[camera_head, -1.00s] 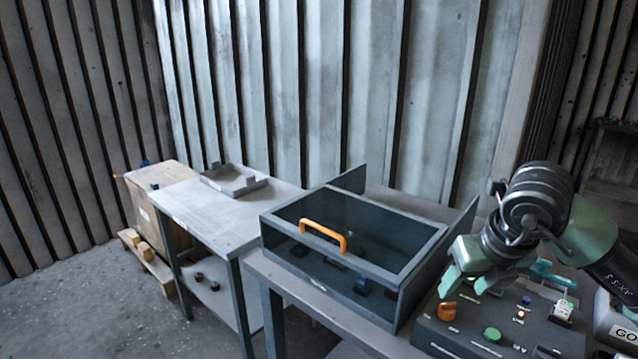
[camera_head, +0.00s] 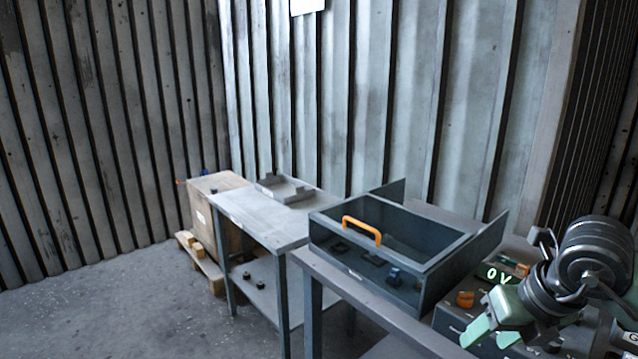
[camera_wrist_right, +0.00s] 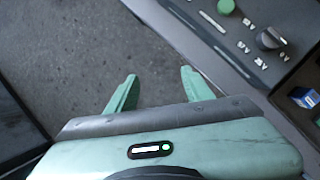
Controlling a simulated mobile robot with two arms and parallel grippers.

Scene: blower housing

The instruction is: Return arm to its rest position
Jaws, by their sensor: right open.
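My right gripper (camera_head: 492,337) is pale green and shows at the lower right of the head view, in front of the control panel (camera_head: 450,322). Its two fingers are apart with nothing between them. In the right wrist view the open fingers (camera_wrist_right: 158,76) hang over grey floor, with the panel's edge to their right. The arm hides much of the panel. My left gripper is out of view.
A dark open-topped case with an orange handle (camera_head: 361,230) stands on the bench left of the panel. A grey side table (camera_head: 262,222) bears a shallow tray (camera_head: 287,199). A wooden crate (camera_head: 214,186) is farther left. Floor at the left is clear.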

